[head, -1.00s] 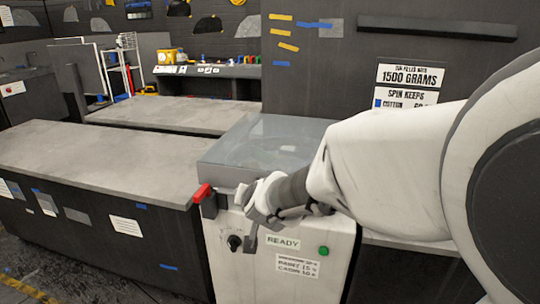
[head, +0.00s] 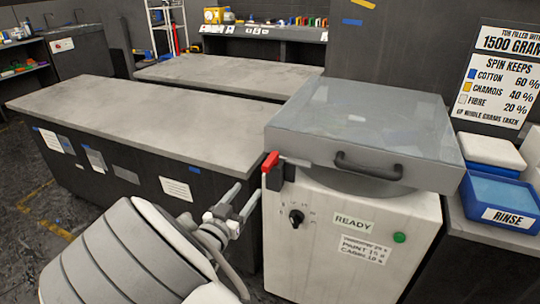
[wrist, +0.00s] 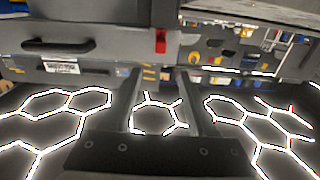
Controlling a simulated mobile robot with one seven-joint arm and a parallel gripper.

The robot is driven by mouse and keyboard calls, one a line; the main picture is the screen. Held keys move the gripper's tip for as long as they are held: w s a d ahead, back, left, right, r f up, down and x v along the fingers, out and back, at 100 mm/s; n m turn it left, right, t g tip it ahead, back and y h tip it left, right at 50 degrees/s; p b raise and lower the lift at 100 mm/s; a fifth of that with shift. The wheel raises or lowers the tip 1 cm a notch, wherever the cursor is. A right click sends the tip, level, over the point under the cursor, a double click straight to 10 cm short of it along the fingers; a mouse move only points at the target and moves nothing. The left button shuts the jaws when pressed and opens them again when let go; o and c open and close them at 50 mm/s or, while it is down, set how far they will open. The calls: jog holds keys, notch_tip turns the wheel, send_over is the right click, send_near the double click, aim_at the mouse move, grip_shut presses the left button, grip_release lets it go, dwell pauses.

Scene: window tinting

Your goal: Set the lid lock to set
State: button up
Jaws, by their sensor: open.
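The lid lock is a red-tipped lever (head: 270,162) on a dark block (head: 283,178) at the front left corner of the spinner's grey lid (head: 370,120). The lid lies flat on the white spinner cabinet (head: 350,270). The red lever stands roughly upright. My gripper (head: 248,190) is open and empty, just left of and below the lock, with a gap between them. In the wrist view the red lever (wrist: 160,41) shows beyond and between my two fingers (wrist: 160,75), above their tips. No lock markings can be read.
A dark lid handle (head: 368,168), a black knob (head: 296,217) and a green button (head: 399,238) are on the spinner's front. A long grey-topped bench (head: 140,115) stands to the left. A blue rinse tub (head: 500,205) stands at right.

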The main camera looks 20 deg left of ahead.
aim_at(273, 155)
jog(key=w, duration=0.5)
jog(key=w+b, duration=0.1)
jog(key=w, duration=0.5)
jog(key=w+d+b, duration=0.1)
jog(key=w, duration=0.5)
jog(key=shift+w+d, duration=0.1)
grip_shut()
dwell(0.9)
